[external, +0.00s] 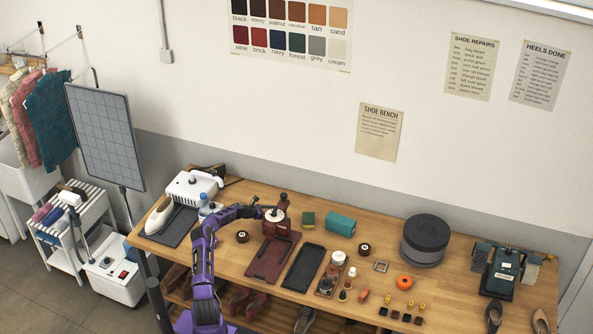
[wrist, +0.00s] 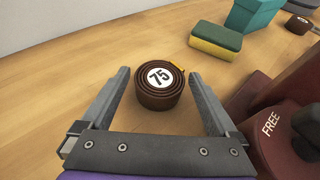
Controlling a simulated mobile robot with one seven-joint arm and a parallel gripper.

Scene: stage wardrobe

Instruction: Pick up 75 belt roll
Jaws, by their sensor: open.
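The 75 belt roll (wrist: 160,94) is a coiled dark brown strap with a white disc reading 75 on top and a small yellow tab at its edge. It sits flat on the wooden bench. My gripper (wrist: 160,76) is open, and the roll appears between its two fingers in the wrist view, with visible gaps on both sides. In the external view a small dark roll (external: 242,237), which looks like the same one, lies left of the maroon press. The fingertips are hard to make out there.
The maroon press (external: 275,240), marked FREE in the wrist view (wrist: 270,125), stands close right of my gripper. A green-yellow sponge (wrist: 216,40) and teal box (wrist: 255,14) lie beyond. Another brown roll (external: 364,248) is farther right. Bare bench surrounds the near roll.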

